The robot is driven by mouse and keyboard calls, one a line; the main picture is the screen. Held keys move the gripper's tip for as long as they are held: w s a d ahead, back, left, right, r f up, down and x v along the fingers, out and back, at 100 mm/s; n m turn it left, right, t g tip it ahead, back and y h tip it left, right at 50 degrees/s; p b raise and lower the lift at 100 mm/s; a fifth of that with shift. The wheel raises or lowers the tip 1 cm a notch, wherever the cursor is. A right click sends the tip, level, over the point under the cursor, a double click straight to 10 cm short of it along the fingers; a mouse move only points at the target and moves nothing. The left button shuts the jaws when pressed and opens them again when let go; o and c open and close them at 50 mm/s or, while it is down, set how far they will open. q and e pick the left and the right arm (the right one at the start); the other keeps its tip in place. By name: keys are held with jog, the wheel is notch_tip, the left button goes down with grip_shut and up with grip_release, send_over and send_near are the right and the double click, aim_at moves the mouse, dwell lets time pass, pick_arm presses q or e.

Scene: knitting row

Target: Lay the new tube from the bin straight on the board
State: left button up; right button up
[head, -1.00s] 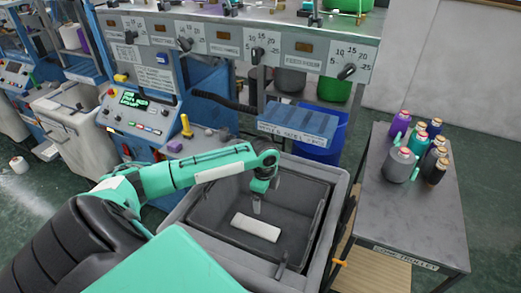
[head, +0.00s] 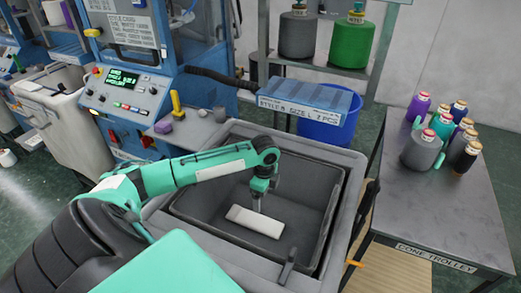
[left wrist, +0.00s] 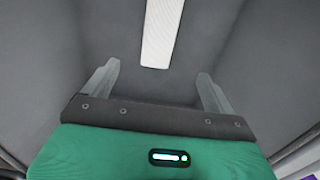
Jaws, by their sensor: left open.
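The white tube (head: 255,221) lies flat on the floor of the grey bin (head: 317,161), slightly slanted. My left gripper (head: 257,206) is over the bin and points down at the tube, overlapping its far edge in the head view. In the left wrist view the left gripper (left wrist: 158,85) is open, with nothing between its fingers. The tube's white strip (left wrist: 161,35) shows beyond the fingertips there, roughly midway between them. I cannot tell the exact gap. My right gripper is not in view. I cannot make out the board for certain.
A blue machine with a control panel (head: 135,100) stands behind the bin. A cone trolley (head: 450,220) with several yarn cones stands at the right. A blue tray (head: 310,97) and a blue bin (head: 325,130) are behind. A wooden board-like surface (head: 400,268) shows under the trolley.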

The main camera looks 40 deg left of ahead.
pick_arm(q)
notch_tip(320, 180, down, 2)
jog(key=b, duration=0.1)
send_over(263, 223)
notch_tip(263, 223, down, 9)
jog(key=shift+w+r+p, duration=0.1)
jog(key=shift+r+p, duration=0.05)
jog(key=shift+p, duration=0.3)
notch_tip(263, 223, down, 4)
jog(key=shift+f+p, duration=0.1)
jog(key=shift+p, duration=0.5)
jog(key=shift+f, duration=0.5)
jog(key=c, duration=1.1)
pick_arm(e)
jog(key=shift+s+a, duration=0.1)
pick_arm(q)
jog(key=shift+o, duration=0.2)
jog(key=shift+r, duration=0.1)
